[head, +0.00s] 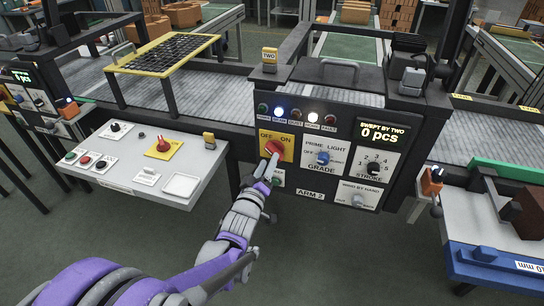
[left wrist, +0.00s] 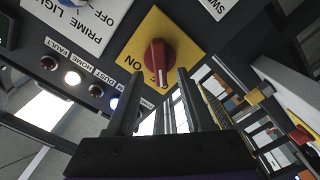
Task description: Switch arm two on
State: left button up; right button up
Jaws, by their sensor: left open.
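The ARM 2 panel (head: 318,190) carries a red rotary switch (head: 275,149) on a yellow plate (head: 284,139) lettered OFF and ON. The left wrist view shows the red knob (left wrist: 159,55) close up; its white mark lies by the partly covered OFF lettering. My left gripper (head: 270,166) is right in front of the switch in the head view. In the left wrist view the gripper (left wrist: 157,78) is open, with one finger on each side of the knob's lower end. I cannot tell whether the fingers touch it. My right gripper is not in view.
The panel also has a blue PRIME LIGHT knob (head: 323,157), a STROKE dial (head: 373,168) and a display (head: 380,133) reading 0 pcs. A blue lamp (head: 279,113) and a white lamp (head: 312,118) are lit. A white control desk (head: 128,180) stands left; a blue-edged bench (head: 490,262) stands right.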

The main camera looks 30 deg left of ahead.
aim_at(271, 155)
pick_arm(q)
jog(key=x, duration=0.4)
grip_shut()
dwell(0.4)
